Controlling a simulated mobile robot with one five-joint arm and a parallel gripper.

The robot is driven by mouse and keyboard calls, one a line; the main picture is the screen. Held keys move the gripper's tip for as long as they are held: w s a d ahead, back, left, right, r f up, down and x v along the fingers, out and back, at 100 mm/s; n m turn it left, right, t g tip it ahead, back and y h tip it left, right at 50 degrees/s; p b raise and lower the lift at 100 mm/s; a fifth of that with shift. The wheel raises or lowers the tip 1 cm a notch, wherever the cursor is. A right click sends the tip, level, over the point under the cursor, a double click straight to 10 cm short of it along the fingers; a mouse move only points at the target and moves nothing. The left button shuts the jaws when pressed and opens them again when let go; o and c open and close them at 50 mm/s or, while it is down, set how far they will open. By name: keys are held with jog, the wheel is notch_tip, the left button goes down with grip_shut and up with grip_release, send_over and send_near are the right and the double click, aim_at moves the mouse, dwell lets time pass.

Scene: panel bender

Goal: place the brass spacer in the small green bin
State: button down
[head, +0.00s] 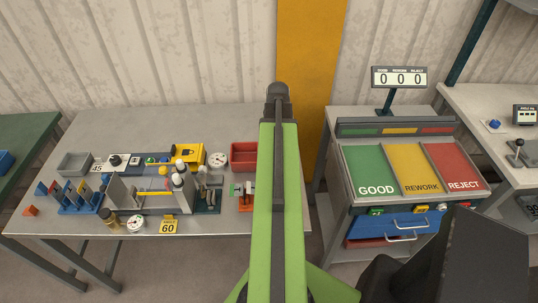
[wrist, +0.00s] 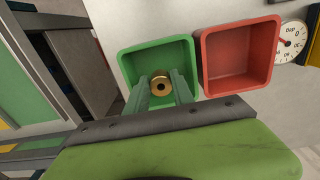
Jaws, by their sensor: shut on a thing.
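The brass spacer (wrist: 160,86), a gold ring with a dark hole, sits between the two green fingers of my gripper (wrist: 161,82) in the wrist view. My gripper is shut on it. The small green bin (wrist: 128,64) lies behind the spacer and fingers, which overlap its opening in that view. I cannot tell how high the spacer is above the bin floor. The visible part of the bin's inside looks empty. In the head view my arm hides the green bin, and the spacer cannot be made out.
An empty red bin (wrist: 238,28) stands right beside the green one; it shows left of my arm in the head view (head: 244,156). A dial gauge (head: 218,160) is near it. Tools crowd the table's left. A GOOD/REWORK/REJECT stand (head: 345,205) is at right.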

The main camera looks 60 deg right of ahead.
jog(key=shift+s, duration=0.1)
notch_tip(320, 180, down, 4)
jog(key=b, duration=0.4)
jog(key=shift+f, duration=0.2)
jog(key=shift+a+r, duration=0.1)
jog(key=shift+r, duration=0.15)
jog(key=shift+w+f, duration=0.2)
jog(key=shift+f, duration=0.05)
jog(key=c, duration=1.1)
grip_release()
jog(key=shift+r, duration=0.1)
notch_tip(320, 180, up, 13)
jog(key=p, duration=1.2)
jog(key=shift+f, duration=0.2)
